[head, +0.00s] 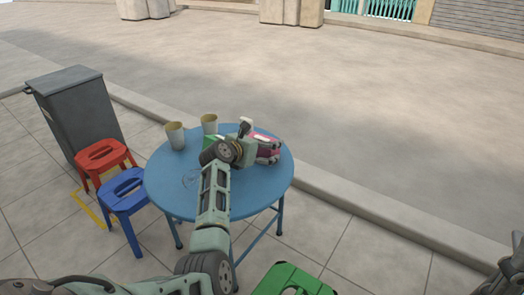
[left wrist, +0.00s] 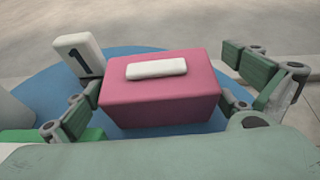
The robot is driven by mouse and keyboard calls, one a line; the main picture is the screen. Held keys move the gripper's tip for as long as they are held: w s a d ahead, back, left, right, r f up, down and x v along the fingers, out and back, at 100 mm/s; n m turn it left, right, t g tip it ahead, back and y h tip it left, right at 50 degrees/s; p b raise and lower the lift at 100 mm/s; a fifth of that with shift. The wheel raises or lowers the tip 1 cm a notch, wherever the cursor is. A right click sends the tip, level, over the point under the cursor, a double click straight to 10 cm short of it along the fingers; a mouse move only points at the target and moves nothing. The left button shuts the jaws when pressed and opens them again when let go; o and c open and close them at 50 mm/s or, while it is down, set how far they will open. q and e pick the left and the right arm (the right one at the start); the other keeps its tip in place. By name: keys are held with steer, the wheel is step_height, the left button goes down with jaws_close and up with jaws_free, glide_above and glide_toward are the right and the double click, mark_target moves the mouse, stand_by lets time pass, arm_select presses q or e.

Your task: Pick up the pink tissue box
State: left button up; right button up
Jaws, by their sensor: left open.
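The pink tissue box (left wrist: 160,95), with a white tissue slot on top, sits on the round blue table (head: 170,193). In the head view the box (head: 264,137) is partly hidden by my left gripper (head: 262,147). In the left wrist view my left gripper (left wrist: 178,95) is open, with one finger on each side of the box.
A white number sign (left wrist: 78,57) stands just left of the box, close to the left finger. A green item (head: 210,142) and two cups (head: 175,135) (head: 209,123) are on the table. Red (head: 102,154), blue (head: 123,188) and green (head: 290,281) stools stand around it.

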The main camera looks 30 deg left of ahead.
arm_select(q)
steer(key=shift+f, duration=0.3)
steer(key=shift+c, duration=0.4)
steer(key=c, duration=0.9)
